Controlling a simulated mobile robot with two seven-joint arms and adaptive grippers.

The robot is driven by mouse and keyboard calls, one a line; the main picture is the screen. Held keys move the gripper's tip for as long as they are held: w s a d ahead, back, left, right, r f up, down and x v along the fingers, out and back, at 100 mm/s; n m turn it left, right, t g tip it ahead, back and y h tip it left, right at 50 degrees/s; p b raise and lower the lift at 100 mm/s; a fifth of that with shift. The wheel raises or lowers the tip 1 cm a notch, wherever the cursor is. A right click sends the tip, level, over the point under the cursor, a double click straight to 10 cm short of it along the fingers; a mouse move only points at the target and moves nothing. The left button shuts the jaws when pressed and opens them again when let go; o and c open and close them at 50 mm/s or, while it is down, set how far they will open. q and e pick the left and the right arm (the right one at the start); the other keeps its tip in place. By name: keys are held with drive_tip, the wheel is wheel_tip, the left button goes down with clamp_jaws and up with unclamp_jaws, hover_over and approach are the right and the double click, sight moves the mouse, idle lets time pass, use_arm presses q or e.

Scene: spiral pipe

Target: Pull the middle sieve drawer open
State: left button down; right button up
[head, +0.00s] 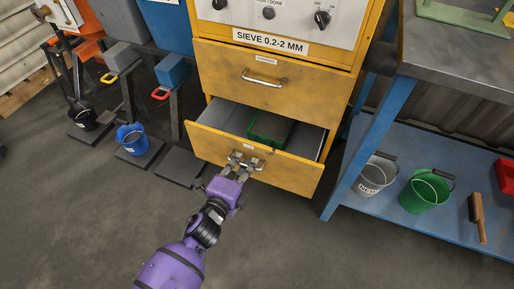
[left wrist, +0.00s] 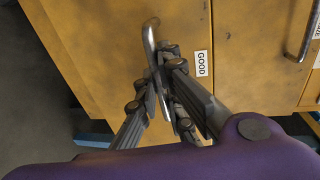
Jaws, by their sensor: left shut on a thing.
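The yellow sieve cabinet (head: 353,60) carries a "SIEVE 0.2-2 MM" label. Its upper drawer (head: 225,75) is shut. The drawer below it (head: 210,148) stands open, showing a grey interior and a green tray (head: 270,128) inside. My left gripper (head: 241,167) is shut on that drawer's metal handle. In the left wrist view the fingers (left wrist: 170,85) close around the handle (left wrist: 150,33), beside a "GOOD" label (left wrist: 202,63) on the drawer front. What lies below the open drawer is mostly hidden by its front. My right gripper is not in view.
A blue bench (head: 405,175) stands at the right, with a grey bucket (head: 376,176), a green bucket (head: 424,193) and a brush (head: 477,218) on its lower shelf. A blue bucket (head: 132,140) stands on a dark plate at left. The floor in front is clear.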

use_arm(q)
drive_tip(key=f+p+v, duration=0.3)
drive_tip(key=f+v, duration=0.1)
drive_tip(key=v, duration=1.8)
drive_tip(key=shift+s+a, duration=0.35)
drive_tip(key=shift+s, duration=0.35)
drive_tip(key=shift+f, duration=0.15)
drive_tip(key=c, duration=1.9)
unclamp_jaws()
drive_tip(key=shift+o, duration=0.2)
drive_tip(key=v, duration=1.2)
